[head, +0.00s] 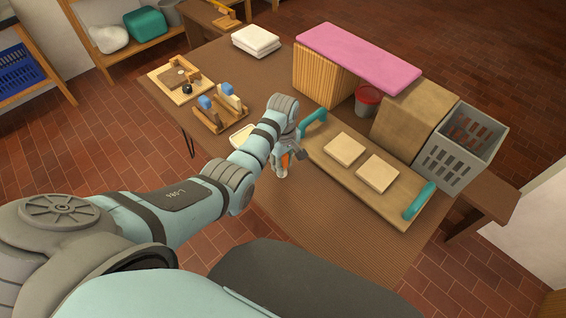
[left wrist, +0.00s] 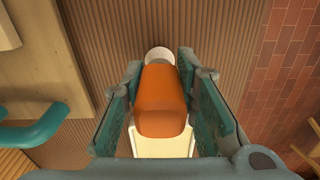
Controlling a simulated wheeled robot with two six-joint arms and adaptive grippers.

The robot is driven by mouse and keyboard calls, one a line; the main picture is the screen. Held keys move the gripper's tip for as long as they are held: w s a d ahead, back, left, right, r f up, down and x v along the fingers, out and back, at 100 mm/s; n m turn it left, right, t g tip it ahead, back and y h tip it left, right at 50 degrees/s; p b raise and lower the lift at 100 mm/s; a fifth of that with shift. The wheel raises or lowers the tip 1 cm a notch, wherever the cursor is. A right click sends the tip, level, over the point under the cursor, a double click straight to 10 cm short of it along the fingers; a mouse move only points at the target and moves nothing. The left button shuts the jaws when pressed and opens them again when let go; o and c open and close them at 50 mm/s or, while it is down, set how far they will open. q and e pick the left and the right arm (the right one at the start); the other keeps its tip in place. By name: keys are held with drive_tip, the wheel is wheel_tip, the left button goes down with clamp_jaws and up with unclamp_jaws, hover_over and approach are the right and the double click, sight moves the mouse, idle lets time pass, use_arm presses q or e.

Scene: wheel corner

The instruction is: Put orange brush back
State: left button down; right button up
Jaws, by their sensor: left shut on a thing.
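The orange brush (left wrist: 160,98) is between the fingers of my left gripper (left wrist: 160,95) in the left wrist view. It has an orange body, a cream part towards the camera and a pale round end pointing away. In the head view a bit of its orange (head: 284,160) shows at my left gripper (head: 287,158), over the front part of the brown ribbed table (head: 310,220). The gripper is shut on it. Left of it stands a wooden rack (head: 222,120) with blue-topped pieces. My right gripper is not in view.
A wooden tray (head: 335,176) with teal handles and two pale blocks lies right of the gripper. A cream dish (head: 238,137) is partly hidden behind my arm. A grey basket (head: 462,148), cardboard-coloured box (head: 415,115) and pink-topped stand (head: 357,55) are at the back right.

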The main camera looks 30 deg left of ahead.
use_arm(q)
drive_tip(key=shift+f, duration=0.1)
drive_tip(key=c, duration=1.3)
unclamp_jaws()
drive_tip(key=shift+f, duration=0.1)
drive_tip(key=shift+f+b, duration=0.15)
drive_tip(key=shift+b, duration=0.55)
wheel_tip(320, 180, up, 15)
drive_tip(key=p, duration=0.4)
drive_tip(key=shift+s+p, duration=0.1)
drive_tip(key=shift+p, duration=0.2)
